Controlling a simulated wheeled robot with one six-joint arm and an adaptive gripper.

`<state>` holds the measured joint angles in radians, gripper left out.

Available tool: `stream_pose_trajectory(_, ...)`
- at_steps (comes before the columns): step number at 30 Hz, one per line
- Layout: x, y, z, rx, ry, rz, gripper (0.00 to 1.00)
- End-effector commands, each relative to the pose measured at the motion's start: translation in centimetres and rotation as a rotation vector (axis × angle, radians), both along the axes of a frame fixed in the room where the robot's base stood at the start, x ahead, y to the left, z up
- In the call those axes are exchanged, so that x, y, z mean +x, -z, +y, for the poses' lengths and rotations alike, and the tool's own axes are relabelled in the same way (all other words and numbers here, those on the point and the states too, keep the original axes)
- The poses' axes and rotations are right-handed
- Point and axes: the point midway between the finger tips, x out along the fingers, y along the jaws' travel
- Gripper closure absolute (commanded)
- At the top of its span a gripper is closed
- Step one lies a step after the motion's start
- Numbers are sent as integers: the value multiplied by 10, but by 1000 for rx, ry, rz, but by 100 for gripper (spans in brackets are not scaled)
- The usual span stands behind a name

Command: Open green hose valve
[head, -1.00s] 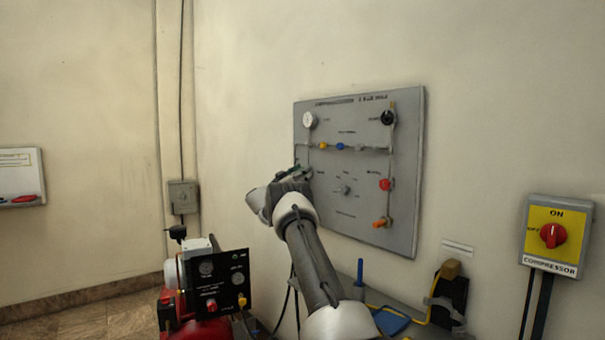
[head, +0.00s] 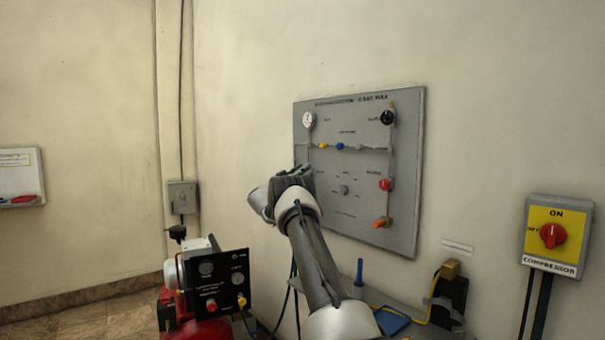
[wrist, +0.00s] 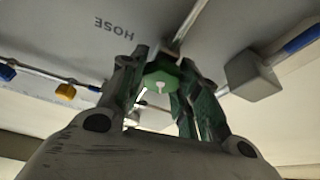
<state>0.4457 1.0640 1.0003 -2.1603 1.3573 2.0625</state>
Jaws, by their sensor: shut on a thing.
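The green hose valve (wrist: 160,84) is a green knob with a pale centre, under the upside-down word HOSE in the wrist view. My gripper (wrist: 158,88) has its two green-tinted fingers on either side of the knob and is shut on it. In the head view my gripper (head: 300,172) is at the left edge of the grey wall panel (head: 350,225). There my own wrist and gripper hide the green valve.
The panel carries a gauge (head: 309,119), a black knob (head: 387,118), a red knob (head: 386,184) and an orange valve (head: 381,222). A black control box (head: 222,283) stands lower left. The compressor switch (head: 553,236) is at right.

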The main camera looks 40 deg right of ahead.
Motion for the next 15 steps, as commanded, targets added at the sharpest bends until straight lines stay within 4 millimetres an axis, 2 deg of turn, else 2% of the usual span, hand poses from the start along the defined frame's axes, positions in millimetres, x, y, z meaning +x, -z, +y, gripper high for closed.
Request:
stream_pose_trajectory(2,0,0,0,0,0,0,92)
stream_pose_trajectory(3,0,1,0,0,0,0,66)
stream_pose_trajectory(6,0,0,0,0,0,-1,48)
stream_pose_trajectory(7,0,0,0,0,0,-1,46)
stream_pose_trajectory(15,0,0,1,0,-1,-2,46)
